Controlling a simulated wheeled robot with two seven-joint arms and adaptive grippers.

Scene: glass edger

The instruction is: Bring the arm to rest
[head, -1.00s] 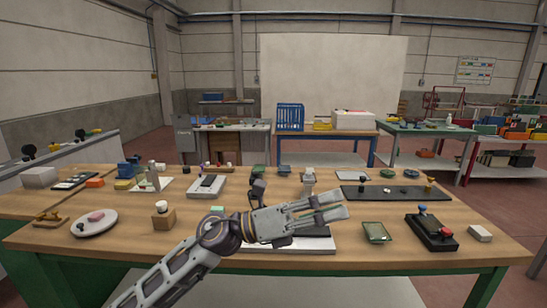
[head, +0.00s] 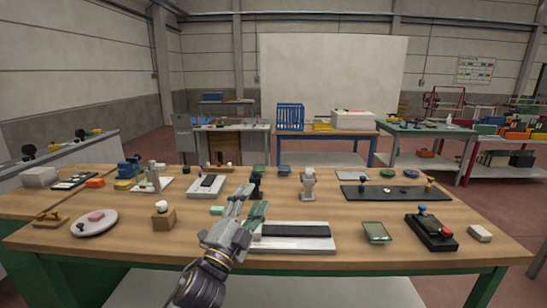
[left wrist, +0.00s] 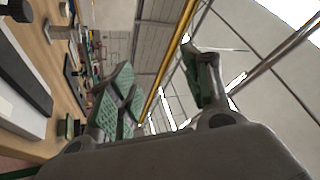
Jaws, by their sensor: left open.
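My left gripper (head: 247,208) is in the lower middle of the head view, over the front part of the wooden table (head: 330,263). Its fingers point away from me, just left of a white base with a dark top (head: 295,235). In the left wrist view my left gripper (left wrist: 165,90) shows its green-padded fingers spread apart with nothing between them. The gripper is open and empty. My right gripper is in neither view.
A black box with red and blue knobs (head: 432,232), a green dish (head: 377,232) and a white block (head: 480,233) stand on the right. A round plate (head: 94,224) and a wooden block with a white knob (head: 162,214) are on the left.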

